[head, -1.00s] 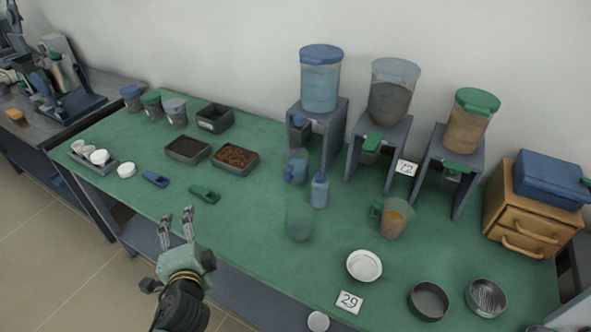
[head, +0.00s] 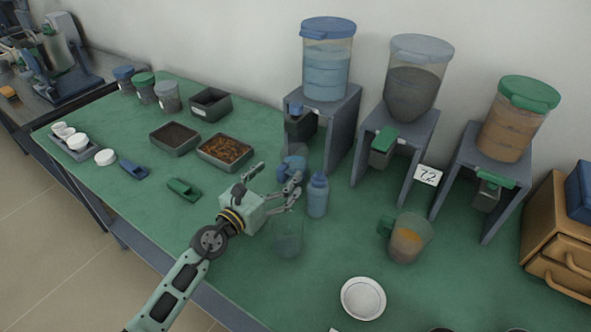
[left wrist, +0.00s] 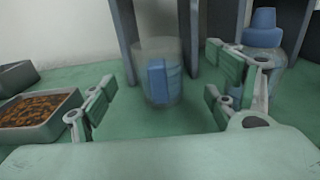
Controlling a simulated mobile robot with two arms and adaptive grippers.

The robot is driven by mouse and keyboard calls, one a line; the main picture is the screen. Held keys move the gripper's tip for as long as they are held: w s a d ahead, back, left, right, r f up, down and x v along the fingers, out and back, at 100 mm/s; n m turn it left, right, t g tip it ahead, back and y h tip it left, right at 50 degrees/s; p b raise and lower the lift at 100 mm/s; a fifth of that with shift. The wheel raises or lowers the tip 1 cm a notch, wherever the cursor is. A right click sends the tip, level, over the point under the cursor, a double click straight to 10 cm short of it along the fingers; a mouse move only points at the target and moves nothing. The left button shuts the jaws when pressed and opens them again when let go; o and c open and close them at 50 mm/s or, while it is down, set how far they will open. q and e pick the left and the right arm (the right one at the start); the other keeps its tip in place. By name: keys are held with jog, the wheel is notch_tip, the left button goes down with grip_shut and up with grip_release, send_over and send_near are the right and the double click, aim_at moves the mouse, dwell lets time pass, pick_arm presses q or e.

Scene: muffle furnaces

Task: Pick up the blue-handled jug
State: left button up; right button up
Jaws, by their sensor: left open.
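The blue-handled jug (head: 293,165) is a clear cup standing on the green table in front of the left dispenser. My left gripper (head: 277,179) is open just in front of it, and a finger partly hides the jug. In the left wrist view the jug (left wrist: 158,75) stands upright ahead, between the open fingers (left wrist: 160,90) as seen from there. Its blue handle faces the camera. The fingers appear apart from it. My right gripper is not in view.
A blue-capped bottle (head: 318,196) stands close to the right of my gripper. A clear greenish cup (head: 288,238) is nearer the front. The tray of brown pieces (head: 226,151) lies to the left. The left dispenser's stand (head: 340,125) rises behind the jug.

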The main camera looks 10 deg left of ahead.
aim_at(291, 163)
pick_arm(q)
jog(key=x, duration=0.3)
jog(key=b+x, duration=0.1)
jog(key=x, duration=0.2)
jog(key=shift+w+f, duration=0.1)
jog(key=shift+w, duration=0.25)
jog(key=shift+w+d, duration=0.1)
jog(key=shift+w, duration=0.05)
jog(key=shift+c, duration=0.5)
jog(key=c, duration=0.9)
grip_shut()
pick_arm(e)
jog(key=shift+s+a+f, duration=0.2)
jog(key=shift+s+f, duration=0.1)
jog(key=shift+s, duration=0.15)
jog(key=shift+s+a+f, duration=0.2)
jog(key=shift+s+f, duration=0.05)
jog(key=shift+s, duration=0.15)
